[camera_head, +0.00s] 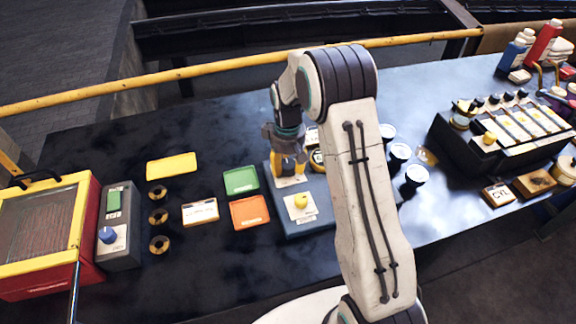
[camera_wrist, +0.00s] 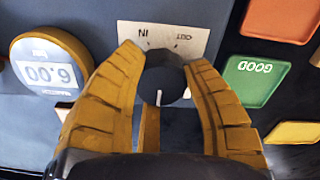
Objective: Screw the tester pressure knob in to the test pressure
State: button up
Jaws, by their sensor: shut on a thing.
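The tester is a blue-grey block (camera_head: 283,223) in the middle of the bench, partly hidden by my arm. Its dark round pressure knob (camera_wrist: 165,80) sits between my yellow fingers in the wrist view, with a white line on its front edge. My gripper (camera_wrist: 163,66) is shut on the knob, a finger on each side; in the head view my gripper (camera_head: 288,165) points down at the tester's far part and hides the knob.
A green tray (camera_head: 240,181) marked GOOD in the wrist view, an orange tray (camera_head: 249,212) and a yellow tray (camera_head: 171,166) lie left of the tester. A yellow button (camera_head: 301,201) is on the tester's near part.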

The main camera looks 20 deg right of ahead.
aim_at(287, 163)
jog(key=o, duration=1.2)
notch_tip(287, 163, up, 12)
dwell(0.5)
